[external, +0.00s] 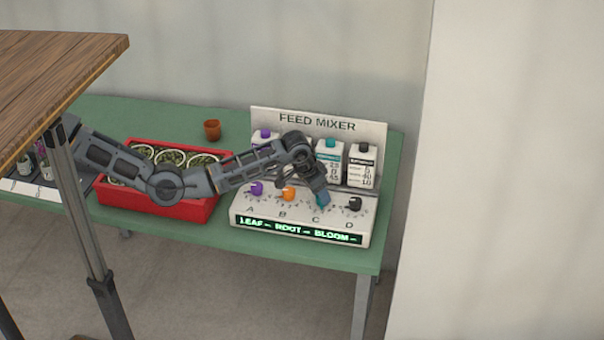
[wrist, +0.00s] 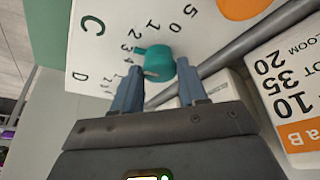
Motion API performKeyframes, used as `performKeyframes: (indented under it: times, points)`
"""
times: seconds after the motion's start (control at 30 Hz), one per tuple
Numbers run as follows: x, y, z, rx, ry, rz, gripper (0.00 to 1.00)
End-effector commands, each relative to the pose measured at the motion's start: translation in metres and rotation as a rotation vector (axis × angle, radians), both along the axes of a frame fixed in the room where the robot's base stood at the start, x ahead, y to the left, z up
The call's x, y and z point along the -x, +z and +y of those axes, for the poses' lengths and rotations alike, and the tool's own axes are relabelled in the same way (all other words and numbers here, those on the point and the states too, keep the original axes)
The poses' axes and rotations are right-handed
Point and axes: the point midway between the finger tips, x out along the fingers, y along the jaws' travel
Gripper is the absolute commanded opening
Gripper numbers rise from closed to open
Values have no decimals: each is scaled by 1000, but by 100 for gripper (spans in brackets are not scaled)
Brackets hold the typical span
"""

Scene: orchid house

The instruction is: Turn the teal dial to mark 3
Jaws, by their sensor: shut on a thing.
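The teal dial (wrist: 159,65) is on the sloped white panel of the feed mixer (external: 300,225), above the letter C. In the external view only a little of the teal dial (external: 320,205) shows under my gripper (external: 323,194). In the wrist view my gripper (wrist: 160,80) has its two fingers on either side of the dial, shut on it. The dial's small pointer nub (wrist: 139,50) points toward the printed 3 (wrist: 127,47); I cannot tell whether it lines up exactly.
Purple (external: 257,188), orange (external: 289,194) and black (external: 354,203) dials share the panel. Cartons (external: 329,160) stand behind it, near a grey bar (wrist: 235,48). A red crate of potted plants (external: 170,210) lies left, under my arm. A small terracotta pot (external: 212,130) stands behind.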

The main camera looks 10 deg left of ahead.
Motion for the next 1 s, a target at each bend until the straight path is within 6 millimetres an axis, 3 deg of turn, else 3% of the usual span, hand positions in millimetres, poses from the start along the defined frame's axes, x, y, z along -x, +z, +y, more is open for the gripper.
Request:
performKeyframes:
  times: [0.3,0.77,0.8,1.0]
  points:
    - [0,0,-1,1,100,-1,12]
    - [0,1,-1,1,113,-1,12]
    - [0,1,-1,1,113,-1,45]
    - [0,1,-1,1,111,0,64]
